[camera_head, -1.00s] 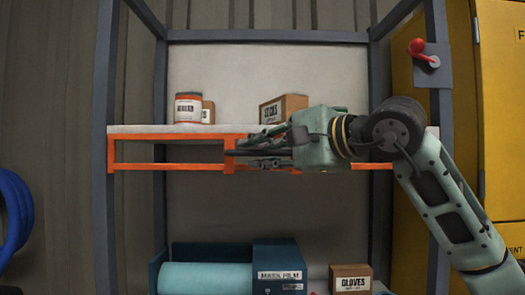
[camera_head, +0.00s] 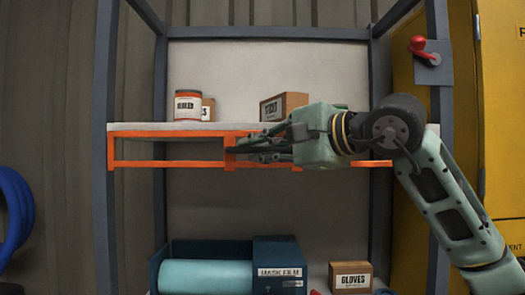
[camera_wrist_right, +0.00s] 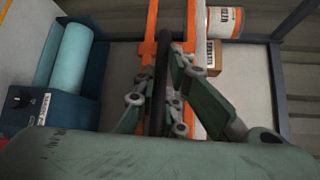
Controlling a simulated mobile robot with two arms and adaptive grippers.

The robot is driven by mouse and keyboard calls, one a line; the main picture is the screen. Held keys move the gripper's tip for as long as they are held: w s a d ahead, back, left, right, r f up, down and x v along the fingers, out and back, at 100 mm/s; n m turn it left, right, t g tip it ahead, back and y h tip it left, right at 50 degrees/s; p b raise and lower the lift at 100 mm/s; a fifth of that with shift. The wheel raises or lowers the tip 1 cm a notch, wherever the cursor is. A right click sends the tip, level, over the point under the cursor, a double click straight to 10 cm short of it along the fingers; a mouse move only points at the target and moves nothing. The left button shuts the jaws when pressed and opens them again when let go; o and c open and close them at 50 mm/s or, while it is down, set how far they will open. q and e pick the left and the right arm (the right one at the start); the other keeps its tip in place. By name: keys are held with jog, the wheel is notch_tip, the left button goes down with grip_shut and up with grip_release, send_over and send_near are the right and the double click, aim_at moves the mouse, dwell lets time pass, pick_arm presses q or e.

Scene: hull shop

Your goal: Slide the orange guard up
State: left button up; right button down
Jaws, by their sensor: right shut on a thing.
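The orange guard (camera_head: 165,164) is a long frame of two horizontal rails joined by uprights. It runs along the front of the upper shelf (camera_head: 135,127), its top rail just below the shelf's edge. My right gripper (camera_head: 233,148) reaches in from the right and is shut on the orange guard near its middle upright. My arm hides part of the guard's right half. My left gripper is not in view.
A can (camera_head: 188,105) and brown boxes (camera_head: 284,105) stand on the upper shelf. Below are a blue holder with a pale roll (camera_head: 205,276) and a gloves box (camera_head: 351,276). A red lever (camera_head: 424,50) is at upper right; a blue hose (camera_head: 14,215) hangs at left.

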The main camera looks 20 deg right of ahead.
notch_tip(320, 180, up, 10)
jog(key=p, duration=0.8)
jog(key=shift+f, duration=0.2)
jog(key=shift+d, duration=0.1)
jog(key=c, duration=2.1)
grip_release()
jog(key=shift+r, duration=0.1)
jog(key=shift+s, duration=0.15)
jog(key=v, duration=1.1)
jog(key=shift+s, duration=0.35)
